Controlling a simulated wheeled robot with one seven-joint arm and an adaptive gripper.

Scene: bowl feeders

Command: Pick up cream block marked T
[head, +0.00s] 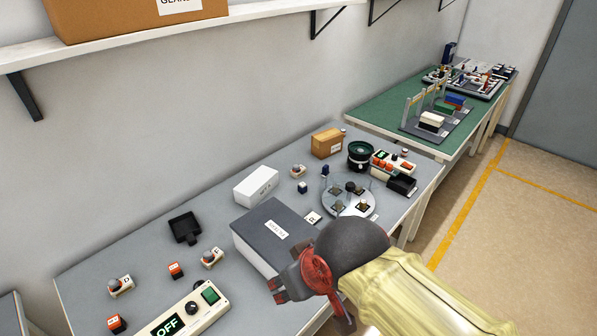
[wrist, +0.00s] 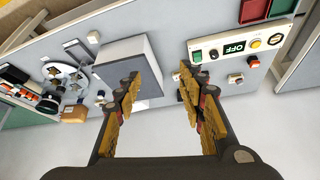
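Several small cream blocks with dark marks are on the grey table. One (head: 212,258) lies left of the grey-lidded box, another (head: 121,286) near the table's left end, and another (head: 298,171) behind the white box. The letters are too small to tell surely which is T. In the wrist view, one cream block (wrist: 235,78) is right of the fingers and another (wrist: 93,37) is at upper left. My gripper (head: 306,298) is above the table's front edge, by the grey-lidded box. In the wrist view my gripper (wrist: 159,73) is open, with nothing between its fingers.
The grey-lidded box (head: 273,230) and white box (head: 256,185) stand mid-table. An OFF control panel (head: 188,312) is at front left. A black tray (head: 184,228), orange blocks (head: 176,270) and a round feeder plate (head: 350,205) are nearby. A green table (head: 380,108) stands beyond.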

